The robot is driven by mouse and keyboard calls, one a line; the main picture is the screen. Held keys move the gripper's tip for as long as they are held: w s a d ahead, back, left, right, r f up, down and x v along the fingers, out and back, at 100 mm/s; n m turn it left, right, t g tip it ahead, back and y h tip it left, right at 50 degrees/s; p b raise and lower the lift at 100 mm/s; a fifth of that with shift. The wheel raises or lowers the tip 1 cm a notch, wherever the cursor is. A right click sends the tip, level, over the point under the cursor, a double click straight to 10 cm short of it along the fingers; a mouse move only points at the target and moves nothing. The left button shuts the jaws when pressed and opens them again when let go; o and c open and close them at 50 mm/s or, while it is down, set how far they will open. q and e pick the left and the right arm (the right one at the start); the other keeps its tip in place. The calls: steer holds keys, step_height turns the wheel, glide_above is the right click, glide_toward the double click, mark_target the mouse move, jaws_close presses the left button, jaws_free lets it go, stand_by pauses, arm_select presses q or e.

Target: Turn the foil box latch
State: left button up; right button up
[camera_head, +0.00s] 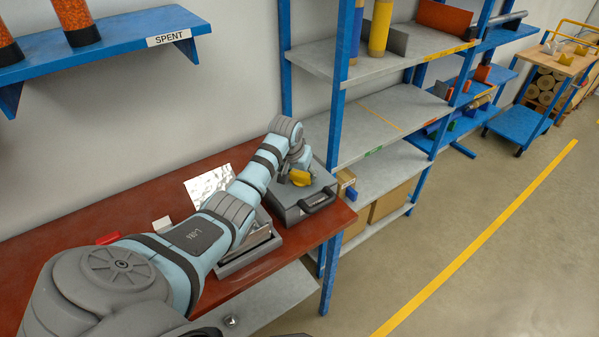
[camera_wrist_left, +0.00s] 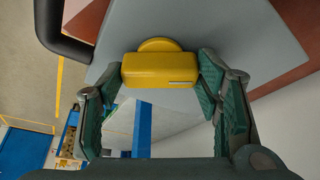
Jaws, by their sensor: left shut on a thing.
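The foil box (camera_head: 323,187) is a grey case with a dark handle, standing on the right end of the red-brown bench. A yellow latch (camera_head: 300,178) sits on its top. In the left wrist view the latch (camera_wrist_left: 158,70) is a yellow bar on a round yellow base, with the grey box surface (camera_wrist_left: 205,30) behind it. My left gripper (camera_wrist_left: 164,82) has its green-padded fingers on either side of the bar and is shut on it. In the head view my wrist partly hides the latch and box. My right gripper is out of view.
A grey tray (camera_head: 249,259) and a crinkled foil sheet (camera_head: 208,186) lie beside my left arm on the bench (camera_head: 150,213). A blue-framed shelf rack (camera_head: 375,115) stands close on the right. A blue shelf marked SPENT (camera_head: 120,35) hangs on the wall.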

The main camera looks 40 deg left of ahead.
arm_select(q)
steer(key=n+y, duration=0.1)
steer(key=n, duration=0.2)
steer(key=shift+w+d+r+n, duration=0.1)
steer(key=shift+n, duration=0.2)
steer(key=n+g+y, duration=0.1)
steer(key=n, duration=0.2)
steer(key=shift+w+n, duration=0.1)
steer(key=shift+n, duration=0.2)
steer(key=shift+n+g+y+b, duration=0.6)
steer(key=shift+n+g+b, duration=0.3)
steer(key=shift+n, duration=1.1)
steer(key=o, duration=1.2)
steer(key=shift+c, duration=0.2)
